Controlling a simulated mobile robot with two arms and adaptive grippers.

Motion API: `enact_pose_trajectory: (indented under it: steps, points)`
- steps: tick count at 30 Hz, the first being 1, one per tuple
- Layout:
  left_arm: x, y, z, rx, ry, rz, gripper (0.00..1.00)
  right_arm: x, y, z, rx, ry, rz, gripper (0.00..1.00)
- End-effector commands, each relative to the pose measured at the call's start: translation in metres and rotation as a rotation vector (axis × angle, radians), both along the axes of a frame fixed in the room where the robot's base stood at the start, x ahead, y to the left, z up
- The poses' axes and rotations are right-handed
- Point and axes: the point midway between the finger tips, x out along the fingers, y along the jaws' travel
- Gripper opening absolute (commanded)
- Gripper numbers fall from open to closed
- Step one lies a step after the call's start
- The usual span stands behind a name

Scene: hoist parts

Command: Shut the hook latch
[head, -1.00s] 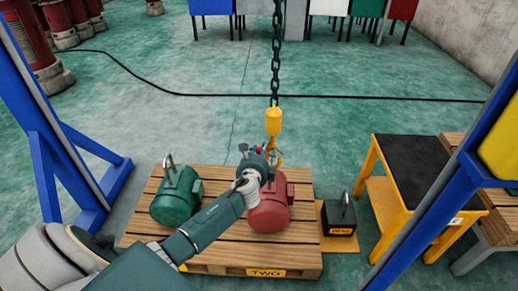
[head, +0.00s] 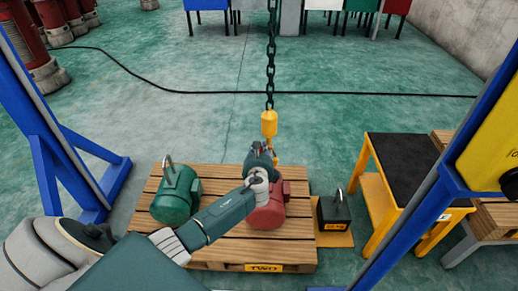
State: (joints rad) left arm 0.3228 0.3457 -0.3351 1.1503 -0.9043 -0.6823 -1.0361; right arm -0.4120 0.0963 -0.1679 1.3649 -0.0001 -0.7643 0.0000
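The yellow hook block (head: 269,123) hangs on a dark chain (head: 271,62) above the red motor (head: 268,209) on the pallet. Part of the yellow hook (head: 275,158) shows beside my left gripper (head: 261,150), which is at the hook just below the block. The wrist and gripper cover most of the hook and its latch, so I cannot tell the latch's state or whether the fingers are open. My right gripper is not in view.
A green motor (head: 176,194) with a lifting eye sits left on the wooden pallet (head: 232,250). A black weight (head: 333,212) stands right of it. A yellow cart (head: 373,197) and blue gantry legs (head: 48,140) flank the area. A black cable (head: 330,92) crosses the floor.

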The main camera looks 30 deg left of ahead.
Motion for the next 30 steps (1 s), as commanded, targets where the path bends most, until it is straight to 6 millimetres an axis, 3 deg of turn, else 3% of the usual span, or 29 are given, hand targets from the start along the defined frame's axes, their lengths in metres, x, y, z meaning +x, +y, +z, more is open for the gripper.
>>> enact_pose_trajectory:
  steps: [11, 12, 15, 25, 30]
  points:
    - [0.0, 0.0, 0.001, 0.006, 0.002, 0.0, 0.0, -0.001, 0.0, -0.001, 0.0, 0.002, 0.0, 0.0]
    - [0.0, 0.0, 0.001, 0.006, 0.002, 0.0, 0.29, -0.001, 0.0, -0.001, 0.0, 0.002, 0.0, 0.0]
    - [0.0, 0.0, 0.0, 0.006, 0.002, 0.0, 0.42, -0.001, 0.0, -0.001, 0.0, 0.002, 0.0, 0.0]
    - [-0.002, -0.001, 0.001, 0.004, 0.002, 0.0, 0.42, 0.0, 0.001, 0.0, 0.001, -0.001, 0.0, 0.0]
    - [-0.015, -0.009, 0.004, 0.002, 0.001, -0.001, 0.42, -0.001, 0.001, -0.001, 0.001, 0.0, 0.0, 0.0]
